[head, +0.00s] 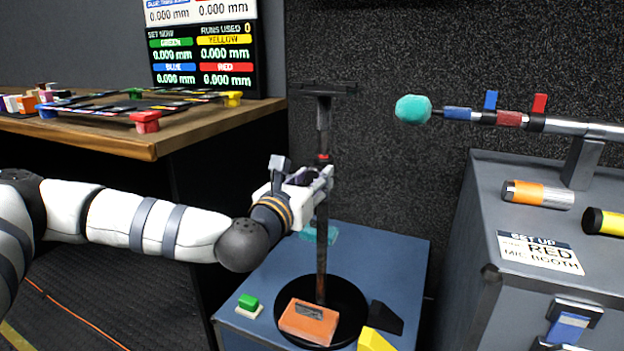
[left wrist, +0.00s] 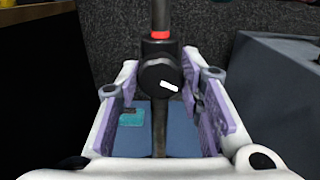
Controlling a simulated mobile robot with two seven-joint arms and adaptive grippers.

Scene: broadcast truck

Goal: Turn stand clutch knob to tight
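The stand (head: 322,230) is a thin dark pole rising from a round black base (head: 350,300) on a blue-topped case. A red band marks the pole above its clutch. In the left wrist view the clutch knob (left wrist: 160,78) is a round black knob with a white mark, tilted down to the right. My left gripper (head: 325,180) is at the pole at clutch height. In the left wrist view its purple-padded fingers (left wrist: 170,95) are spread, one on each side of the knob, with gaps visible. My right gripper is not seen.
An orange block (head: 309,322) lies on the base, with yellow and black blocks beside it. A green button (head: 248,302) sits at the left. A microphone boom with a teal tip (head: 413,109) juts from the right above a grey case (head: 540,190). A wooden desk (head: 150,140) stands left.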

